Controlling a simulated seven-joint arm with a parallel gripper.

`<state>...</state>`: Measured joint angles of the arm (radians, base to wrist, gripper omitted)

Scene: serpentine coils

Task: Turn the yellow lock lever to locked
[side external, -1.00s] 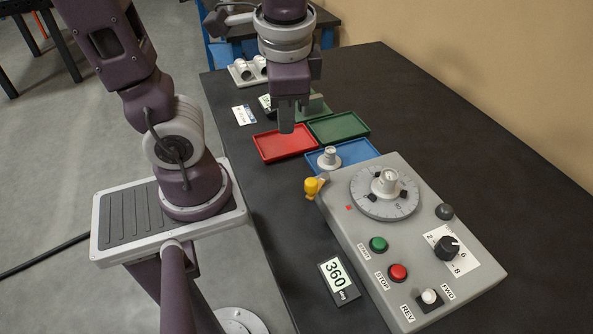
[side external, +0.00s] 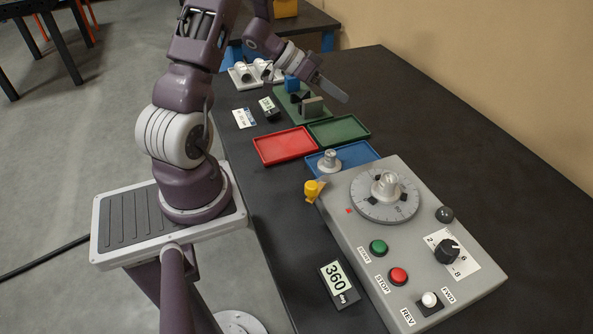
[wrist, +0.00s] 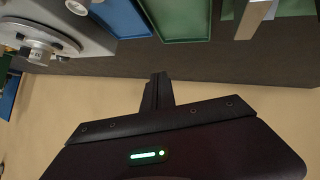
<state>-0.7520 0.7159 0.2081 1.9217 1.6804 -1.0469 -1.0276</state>
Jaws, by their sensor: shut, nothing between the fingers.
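The yellow lock lever (side external: 312,189) sticks out from the left edge of the grey control box (side external: 410,245), near the dial (side external: 384,193). It is not clearly visible in the wrist view. My gripper (side external: 346,98) is high and behind the trays, well away from the lever, pointing to the right. In the wrist view, its dark fingers (wrist: 158,88) are together with nothing between them. The wrist view also shows part of the control box (wrist: 85,40) at the upper left.
Red (side external: 285,146), green (side external: 338,130) and blue (side external: 350,156) trays lie behind the box. A small knobbed grey piece (side external: 329,161) stands at the blue tray. A green fixture (side external: 305,106) stands farther back. A "360 deg" display (side external: 339,284) lies left of the box.

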